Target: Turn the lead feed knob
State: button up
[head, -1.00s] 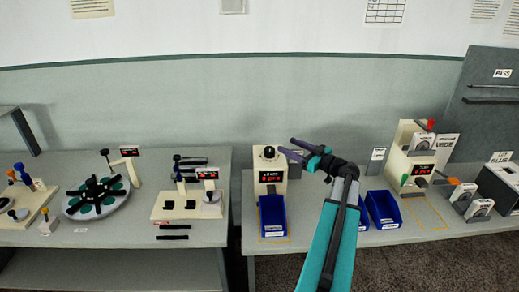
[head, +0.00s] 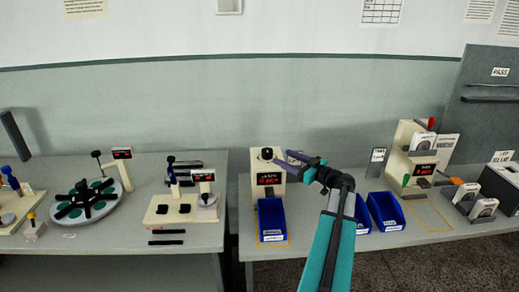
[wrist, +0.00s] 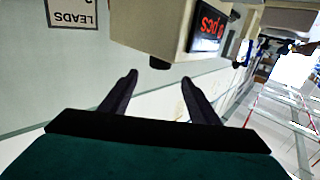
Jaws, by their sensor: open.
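A cream feed machine (head: 267,166) stands on the right-hand bench, with a red lit display on its front. Its dark knob (head: 267,154) is near the top of the front face. In the wrist view the knob (wrist: 160,63) sticks out from the cream housing (wrist: 147,28), just beyond the fingertips and between their lines. My gripper (head: 282,157) is open and empty, close to the knob on its right side; its two dark fingers also show in the wrist view (wrist: 160,77). I cannot tell whether a finger touches the knob.
A blue bin (head: 271,219) stands in front of the machine. More blue bins (head: 386,211) stand to the right, partly behind my arm. Another cream machine (head: 408,160) is farther right. A left bench (head: 110,240) carries a turntable (head: 91,203); a gap separates the benches.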

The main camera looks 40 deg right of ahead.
aim_at(260, 154)
jog(key=shift+w, duration=0.1)
jog(key=w+p, duration=0.1)
jog(key=w, duration=0.3)
jog(key=w+p, duration=0.2)
jog(key=w, duration=0.2)
jog(key=w+a+p, duration=0.1)
jog(key=w+p, duration=0.1)
jog(key=w, duration=0.1)
jog(key=shift+w+r, duration=0.1)
jog(key=shift+w, duration=0.3)
jog(key=shift+w+a+p, duration=0.1)
jog(key=shift+w+p, duration=0.35)
jog(key=shift+w, duration=0.5)
jog(key=c, duration=1.1)
